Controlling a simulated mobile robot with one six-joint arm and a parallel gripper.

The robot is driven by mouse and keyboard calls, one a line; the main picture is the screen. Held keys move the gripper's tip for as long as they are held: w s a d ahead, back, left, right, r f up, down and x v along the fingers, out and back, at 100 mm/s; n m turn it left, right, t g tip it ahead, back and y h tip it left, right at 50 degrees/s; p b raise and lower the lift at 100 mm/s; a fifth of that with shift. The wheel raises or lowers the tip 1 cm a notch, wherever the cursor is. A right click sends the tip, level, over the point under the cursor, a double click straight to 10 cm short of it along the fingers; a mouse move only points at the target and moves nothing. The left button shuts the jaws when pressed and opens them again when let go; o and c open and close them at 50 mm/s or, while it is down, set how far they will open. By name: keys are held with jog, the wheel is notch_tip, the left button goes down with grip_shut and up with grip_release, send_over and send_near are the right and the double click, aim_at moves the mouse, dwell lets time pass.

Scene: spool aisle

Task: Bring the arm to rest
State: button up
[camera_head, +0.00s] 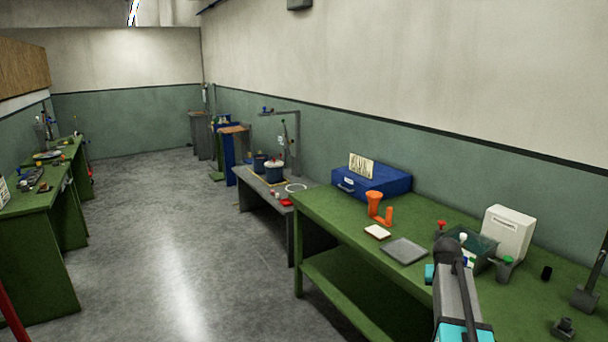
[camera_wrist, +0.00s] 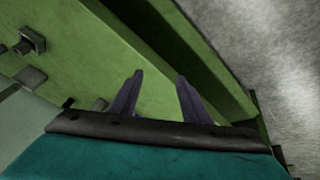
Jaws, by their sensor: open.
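My arm reaches over the right part of the long green bench (camera_head: 340,213) in the head view. Its grey and teal links show at the lower right, and the fingers cannot be made out there. In the wrist view my gripper (camera_wrist: 155,97) shows two dark fingers standing apart with nothing between them. Beyond the fingers lie the green bench top (camera_wrist: 90,50) and its edge, with grey floor (camera_wrist: 270,45) past it.
A dark bolt-like part (camera_wrist: 30,41) lies at left in the wrist view. The aisle floor (camera_head: 170,240) is clear.

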jog(key=s+a+f+n+g+y, duration=0.1)
jog(key=s+a+f+n, duration=0.1)
jog(key=s+a+f, duration=0.7)
jog(key=s+a+f+n+g+y, duration=0.15)
jog(key=s+a+f, duration=0.35)
jog(key=a, duration=0.6)
jog(key=s+a+f+n+g+y, duration=0.1)
jog(key=s+a+f+y, duration=0.1)
jog(key=s+a+f, duration=0.6)
jog(key=s+a+f+g, duration=0.2)
jog(key=s+f+g, duration=0.3)
jog(key=s+f, duration=1.4)
jog(key=s, duration=0.4)
jog(key=shift+a+f, duration=0.15)
jog(key=shift+w+n+g+h, duration=0.1)
jog(key=shift+n+g+h, duration=0.15)
jog(key=c, duration=0.3)
